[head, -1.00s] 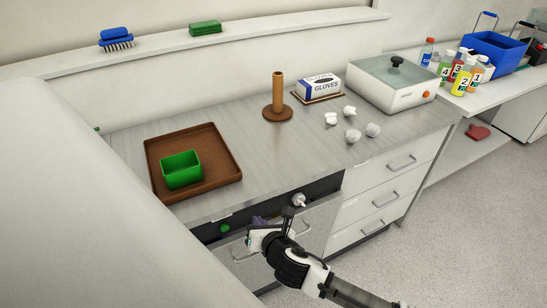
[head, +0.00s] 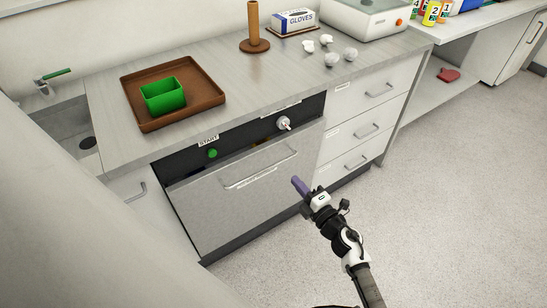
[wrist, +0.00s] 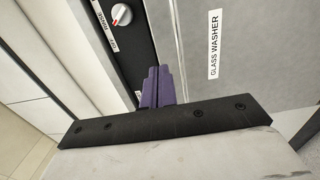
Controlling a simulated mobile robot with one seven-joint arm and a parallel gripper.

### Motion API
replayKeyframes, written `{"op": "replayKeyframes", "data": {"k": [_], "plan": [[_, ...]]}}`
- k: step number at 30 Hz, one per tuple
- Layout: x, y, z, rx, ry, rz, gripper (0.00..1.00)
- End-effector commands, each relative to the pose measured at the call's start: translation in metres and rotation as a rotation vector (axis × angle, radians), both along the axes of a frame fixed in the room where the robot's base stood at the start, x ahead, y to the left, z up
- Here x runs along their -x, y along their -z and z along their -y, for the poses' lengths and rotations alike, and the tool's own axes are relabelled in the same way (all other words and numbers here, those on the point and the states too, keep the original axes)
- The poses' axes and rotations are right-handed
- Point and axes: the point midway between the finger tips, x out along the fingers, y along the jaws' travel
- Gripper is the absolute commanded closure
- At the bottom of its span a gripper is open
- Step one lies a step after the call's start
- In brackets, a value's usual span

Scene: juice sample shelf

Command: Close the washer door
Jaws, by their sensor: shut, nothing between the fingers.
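The washer door (head: 238,205) is a grey front panel with a bar handle (head: 260,168). It stands near upright, its top edge apparently a little out from the dark control panel (head: 240,129), with something yellowish in the gap. How wide the gap is I cannot tell. My gripper (head: 297,183) has purple fingers, shut and empty, in front of the door's right side. In the wrist view the closed fingers (wrist: 157,85) point toward the boundary of dark panel and door (wrist: 235,70), which bears a "GLASS WASHER" label. Contact is not clear.
A start button (head: 212,153) and a knob (head: 283,123) sit on the control panel. Drawers (head: 360,130) with handles are to the right. On the counter stand a brown tray (head: 207,110) with a green box (head: 163,96). The floor (head: 440,200) at right is clear.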

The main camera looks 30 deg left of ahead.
Motion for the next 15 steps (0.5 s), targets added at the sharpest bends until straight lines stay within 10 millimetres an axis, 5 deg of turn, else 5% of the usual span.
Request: {"op": "replayKeyframes", "data": {"k": [15], "plan": [[-0.028,-0.006,-0.074,0.000,-0.003,0.000,1.00]]}}
